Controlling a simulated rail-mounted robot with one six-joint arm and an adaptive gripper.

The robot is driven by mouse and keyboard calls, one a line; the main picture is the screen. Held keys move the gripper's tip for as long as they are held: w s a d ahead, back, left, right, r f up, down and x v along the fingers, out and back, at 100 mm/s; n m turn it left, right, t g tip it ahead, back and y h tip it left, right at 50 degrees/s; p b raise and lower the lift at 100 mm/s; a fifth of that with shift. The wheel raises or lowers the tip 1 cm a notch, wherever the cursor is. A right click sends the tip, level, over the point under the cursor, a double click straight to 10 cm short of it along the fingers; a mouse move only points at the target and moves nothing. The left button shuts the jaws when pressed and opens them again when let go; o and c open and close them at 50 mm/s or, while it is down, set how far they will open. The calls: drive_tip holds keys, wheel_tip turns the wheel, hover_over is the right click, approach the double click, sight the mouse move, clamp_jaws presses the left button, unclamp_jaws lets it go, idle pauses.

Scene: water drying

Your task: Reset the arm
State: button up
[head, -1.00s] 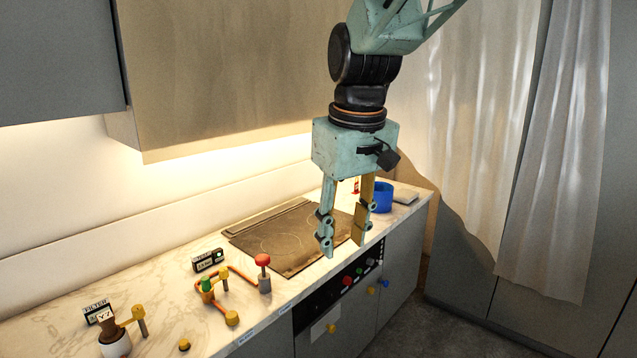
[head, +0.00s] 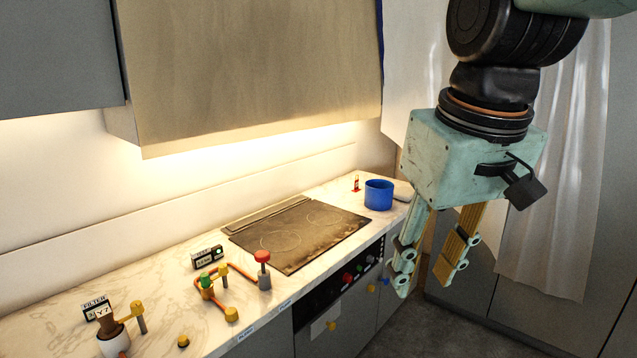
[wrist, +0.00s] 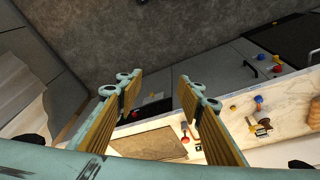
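My gripper (head: 425,278) hangs in front of the counter's right end in the head view, fingers pointing down. Its two fingers are apart with nothing between them. In the wrist view the gripper (wrist: 158,85) also shows its fingers spread, with grey floor and cabinet fronts beyond them. It touches nothing that I can see.
The marble counter (head: 160,257) holds a dark cooktop (head: 300,232), a blue pot (head: 379,195), a red-knobbed valve (head: 262,258) with orange pipes, and a filter unit (head: 112,335). Wall cabinets (head: 250,75) hang above. Pale curtains (head: 560,190) hang behind the arm. Floor space lies before the counter.

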drive_tip(key=s+d+f+m, duration=0.1)
drive_tip(key=s+d+f, duration=0.1)
drive_tip(key=s, duration=0.6)
drive_tip(key=s+d+f+m+t+b, duration=0.1)
drive_tip(key=s+d+f+m, duration=0.1)
drive_tip(key=s, duration=0.5)
drive_tip(key=shift+s+d+f, duration=0.3)
drive_tip(key=shift+s+d, duration=0.1)
drive_tip(key=shift+d, duration=0.4)
